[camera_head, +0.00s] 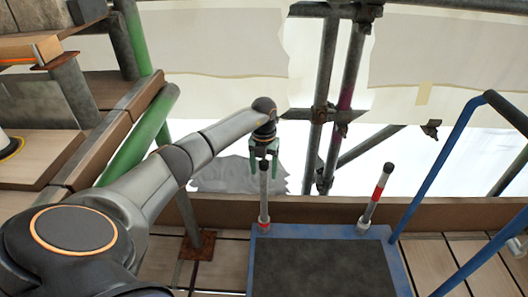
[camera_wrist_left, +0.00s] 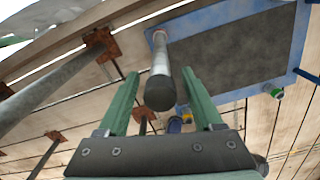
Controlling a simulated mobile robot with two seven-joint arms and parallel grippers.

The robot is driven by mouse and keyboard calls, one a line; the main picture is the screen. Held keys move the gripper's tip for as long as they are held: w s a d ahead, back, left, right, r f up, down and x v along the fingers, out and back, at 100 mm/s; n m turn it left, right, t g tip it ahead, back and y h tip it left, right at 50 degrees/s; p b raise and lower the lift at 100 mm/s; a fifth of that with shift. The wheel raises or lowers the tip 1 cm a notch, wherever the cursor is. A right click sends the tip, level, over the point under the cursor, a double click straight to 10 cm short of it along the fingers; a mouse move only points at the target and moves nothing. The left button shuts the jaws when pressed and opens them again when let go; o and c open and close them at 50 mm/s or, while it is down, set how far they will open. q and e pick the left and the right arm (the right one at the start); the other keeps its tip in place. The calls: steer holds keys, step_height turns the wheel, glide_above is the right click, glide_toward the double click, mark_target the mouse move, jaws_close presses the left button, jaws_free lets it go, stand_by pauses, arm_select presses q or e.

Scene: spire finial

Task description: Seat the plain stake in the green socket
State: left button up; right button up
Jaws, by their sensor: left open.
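A plain grey stake (camera_head: 263,193) with a dark tip stands upright at the far left corner of the blue-edged board, with a red ring at its foot. My left gripper (camera_head: 265,163), with green fingers, is open around its upper part. In the left wrist view the stake's dark tip (camera_wrist_left: 160,92) lies between the two open fingers (camera_wrist_left: 164,95), with gaps on both sides. My right gripper is out of view.
A second stake with a red band (camera_head: 377,190) leans at the board's far right corner. The board (camera_head: 243,280) has a dark top, with blue rails (camera_head: 440,155) at its right. Scaffold poles (camera_head: 322,100) stand behind a brown plank (camera_head: 320,208).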

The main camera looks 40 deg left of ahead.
arm_select(q)
steer(key=shift+f, duration=0.15)
jaws_close()
stand_by(0.4)
stand_by(1.0)
